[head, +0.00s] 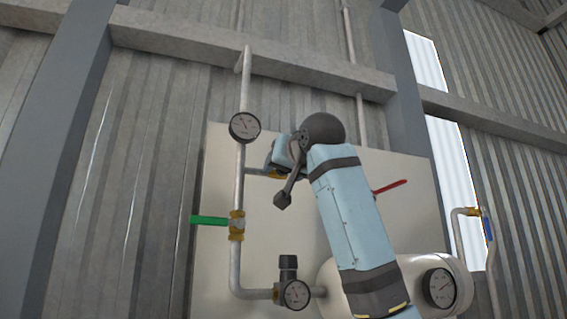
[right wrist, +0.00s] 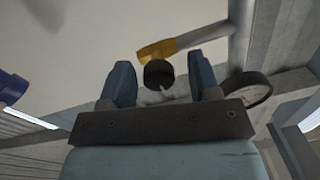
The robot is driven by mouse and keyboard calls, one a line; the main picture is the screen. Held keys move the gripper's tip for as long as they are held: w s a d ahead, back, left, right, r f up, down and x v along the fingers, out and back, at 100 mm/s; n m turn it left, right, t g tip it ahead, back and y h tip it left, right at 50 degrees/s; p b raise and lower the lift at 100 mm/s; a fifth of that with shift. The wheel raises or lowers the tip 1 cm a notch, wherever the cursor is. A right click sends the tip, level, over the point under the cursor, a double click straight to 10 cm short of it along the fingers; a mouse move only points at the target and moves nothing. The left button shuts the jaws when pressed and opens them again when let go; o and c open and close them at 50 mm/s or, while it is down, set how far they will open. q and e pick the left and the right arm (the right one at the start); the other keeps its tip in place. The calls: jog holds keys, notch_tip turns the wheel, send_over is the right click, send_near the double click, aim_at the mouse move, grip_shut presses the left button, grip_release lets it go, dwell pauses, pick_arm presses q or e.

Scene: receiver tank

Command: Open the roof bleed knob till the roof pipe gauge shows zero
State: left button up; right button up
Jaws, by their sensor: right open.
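In the right wrist view a dial (right wrist: 248,88) shows partly, behind the right finger. The black bleed knob (right wrist: 158,73) sits on a short brass fitting (right wrist: 182,45). My right gripper (right wrist: 160,85) is open, with one blue finger on each side of the knob; contact cannot be told. In the head view my right gripper (head: 284,160) hides the knob. My left gripper is not in view.
A green-handled valve (head: 208,220) sits lower on the pipe. Below are a black-knobbed regulator with a gauge (head: 295,294) and a pale tank with a gauge (head: 440,288). A red handle (head: 390,187) and a blue-handled valve (head: 488,229) are to the right.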

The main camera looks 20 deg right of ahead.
jog(key=shift+w+d+f, duration=0.1)
jog(key=shift+w+f, duration=0.05)
jog(key=shift+w, duration=0.2)
jog(key=shift+s, duration=0.2)
jog(key=c, duration=0.9)
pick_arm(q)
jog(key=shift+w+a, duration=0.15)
